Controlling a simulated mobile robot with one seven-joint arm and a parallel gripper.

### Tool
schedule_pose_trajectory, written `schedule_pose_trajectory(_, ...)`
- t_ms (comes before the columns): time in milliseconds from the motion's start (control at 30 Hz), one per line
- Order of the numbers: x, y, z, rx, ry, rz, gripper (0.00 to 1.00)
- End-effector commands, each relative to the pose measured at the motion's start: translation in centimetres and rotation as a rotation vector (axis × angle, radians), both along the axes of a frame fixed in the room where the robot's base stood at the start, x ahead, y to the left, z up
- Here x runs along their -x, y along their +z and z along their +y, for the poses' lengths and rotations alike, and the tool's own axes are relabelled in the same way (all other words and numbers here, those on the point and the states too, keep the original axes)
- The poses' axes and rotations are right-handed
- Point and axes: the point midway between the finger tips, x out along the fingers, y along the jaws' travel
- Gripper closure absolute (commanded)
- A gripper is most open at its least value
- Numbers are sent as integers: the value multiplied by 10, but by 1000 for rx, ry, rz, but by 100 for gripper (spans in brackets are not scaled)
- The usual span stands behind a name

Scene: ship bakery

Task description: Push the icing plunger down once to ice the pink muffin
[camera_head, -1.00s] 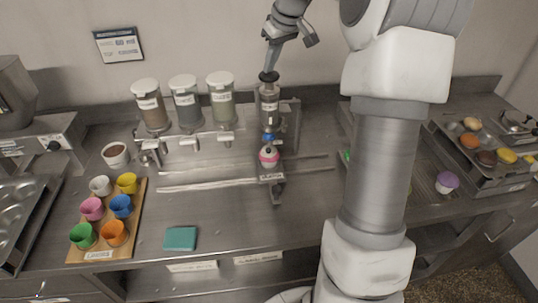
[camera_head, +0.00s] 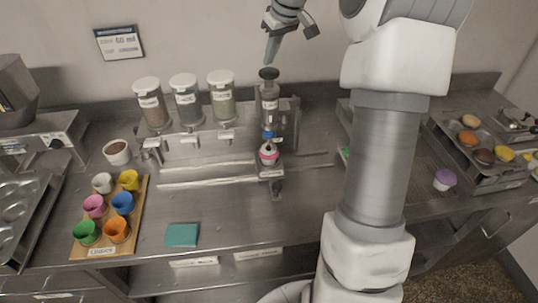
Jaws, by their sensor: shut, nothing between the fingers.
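The icing dispenser (camera_head: 270,103) stands upright at the back middle of the counter, with a dark round plunger knob (camera_head: 268,73) on top. The pink muffin (camera_head: 268,153) sits under its blue nozzle, with pale icing and a small dark topping on it. My gripper (camera_head: 272,58) is shut and empty. It points down just above the plunger knob, with a small gap that looks clear of it.
Three labelled canisters (camera_head: 184,102) stand left of the dispenser. A wooden board (camera_head: 146,215) with several coloured cups and a teal cloth (camera_head: 181,235) lie at the front left. A purple muffin (camera_head: 445,179) and a tray of muffins (camera_head: 490,170) are on the right.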

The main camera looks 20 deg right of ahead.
Motion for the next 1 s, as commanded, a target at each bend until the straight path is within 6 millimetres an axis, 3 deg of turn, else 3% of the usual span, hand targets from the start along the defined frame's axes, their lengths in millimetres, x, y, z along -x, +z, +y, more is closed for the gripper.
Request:
schedule_pose_trajectory(633,0,58,0,1,0,-1,100)
schedule_pose_trajectory(1000,0,60,0,0,0,0,100)
